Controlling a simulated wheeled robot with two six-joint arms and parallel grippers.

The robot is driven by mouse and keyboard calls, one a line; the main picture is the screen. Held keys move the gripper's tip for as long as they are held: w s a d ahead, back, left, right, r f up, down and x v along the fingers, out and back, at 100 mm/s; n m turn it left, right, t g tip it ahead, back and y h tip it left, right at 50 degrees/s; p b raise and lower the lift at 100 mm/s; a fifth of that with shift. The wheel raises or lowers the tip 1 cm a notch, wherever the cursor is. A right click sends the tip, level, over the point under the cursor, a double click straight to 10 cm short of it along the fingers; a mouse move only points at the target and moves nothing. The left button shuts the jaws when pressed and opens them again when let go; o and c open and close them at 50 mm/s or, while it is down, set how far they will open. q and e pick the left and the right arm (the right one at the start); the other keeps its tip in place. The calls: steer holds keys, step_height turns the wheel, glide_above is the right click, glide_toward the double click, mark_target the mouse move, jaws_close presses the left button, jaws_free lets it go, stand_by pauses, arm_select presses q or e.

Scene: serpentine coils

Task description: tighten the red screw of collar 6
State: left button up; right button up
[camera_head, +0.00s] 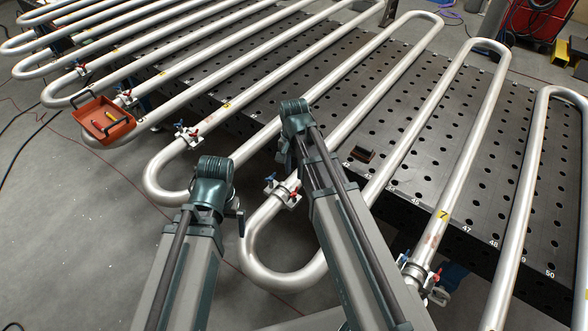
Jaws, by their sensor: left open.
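A collar with red and blue screws (283,189) sits on the pipe bend in the middle, between my two arms. It is the one before the collar by the yellow 7 tag, so it appears to be collar 6; its own number is not visible. The right arm covers part of the pipe beside it. My left gripper (238,212) shows only as a small dark part below its wrist, left of this collar and apart from it; it is open. My right gripper is hidden behind its own wrist and forearm, above the collar.
Another collar (418,276) is on the right pipe, and one (187,134) on the left. A red tray (103,121) with small items rests at the left pipe bends. The left floor is mostly clear.

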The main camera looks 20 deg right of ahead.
step_height(320, 180, up, 5)
steer(key=p, duration=0.3)
steer(key=shift+f+p, duration=0.1)
steer(key=shift+p, duration=0.2)
steer(key=s+a+f+n+h+b, duration=0.1)
steer(key=s+a+f+n+b, duration=0.9)
steer(key=s, duration=0.4)
steer(key=f+n+b, duration=0.1)
steer(key=n+b, duration=0.1)
steer(key=shift+s+a+f+n, duration=0.3)
steer(key=shift+a+f+n, duration=0.05)
steer(key=shift+n, duration=0.05)
